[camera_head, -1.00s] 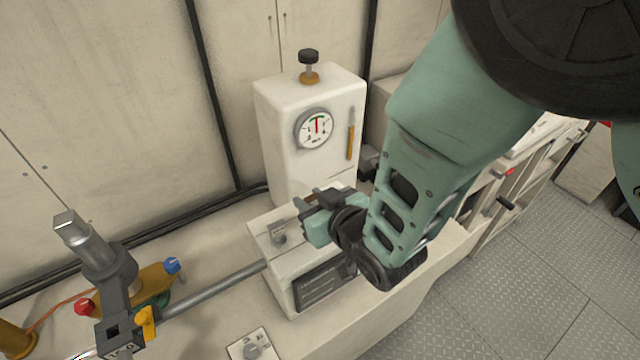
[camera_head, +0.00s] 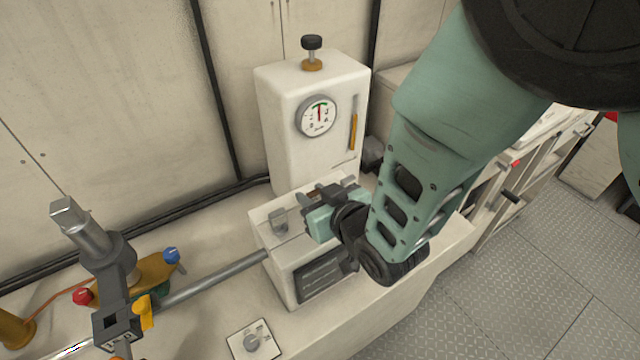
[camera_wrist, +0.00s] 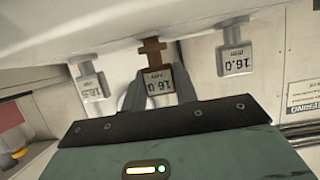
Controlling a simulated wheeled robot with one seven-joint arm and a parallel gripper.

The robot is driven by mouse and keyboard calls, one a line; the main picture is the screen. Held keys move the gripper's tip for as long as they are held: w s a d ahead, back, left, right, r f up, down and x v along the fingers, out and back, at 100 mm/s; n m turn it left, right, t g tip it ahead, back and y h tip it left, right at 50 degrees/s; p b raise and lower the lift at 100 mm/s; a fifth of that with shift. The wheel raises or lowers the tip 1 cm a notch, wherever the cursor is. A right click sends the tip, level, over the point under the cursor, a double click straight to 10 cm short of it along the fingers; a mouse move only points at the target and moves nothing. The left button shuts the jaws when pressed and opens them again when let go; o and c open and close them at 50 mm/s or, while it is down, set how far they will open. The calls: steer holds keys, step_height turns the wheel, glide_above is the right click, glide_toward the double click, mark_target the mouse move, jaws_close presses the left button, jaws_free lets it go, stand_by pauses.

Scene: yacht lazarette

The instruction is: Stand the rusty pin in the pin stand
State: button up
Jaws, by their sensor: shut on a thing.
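The rusty pin (camera_wrist: 152,47) shows in the middle of the wrist view, brown, with a pale grey tag reading 16.0. My gripper (camera_wrist: 157,88) is shut on it, one finger on each side of the tag. Two grey pins flank it, the left pin (camera_wrist: 90,84) and the right pin (camera_wrist: 235,55), all against a white surface. In the head view my gripper (camera_head: 314,201) is over the low white block (camera_head: 282,262), and a grey tagged piece (camera_head: 278,220) stands left of it. I cannot tell which part is the pin stand, or whether the rusty pin touches the white surface.
A white cabinet with a gauge (camera_head: 318,116) and a black-topped knob (camera_head: 311,48) rises just behind my gripper. A grey rod (camera_head: 215,282) runs left to a clamp (camera_head: 112,320). A switch plate (camera_head: 254,341) lies in front. Open floor is at right.

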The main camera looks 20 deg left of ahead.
steer(key=shift+f, duration=0.15)
steer(key=o, duration=1.1)
steer(key=shift+s+d, duration=0.1)
steer(key=shift+p+v, duration=6.25)
steer(key=shift+v, duration=2.35)
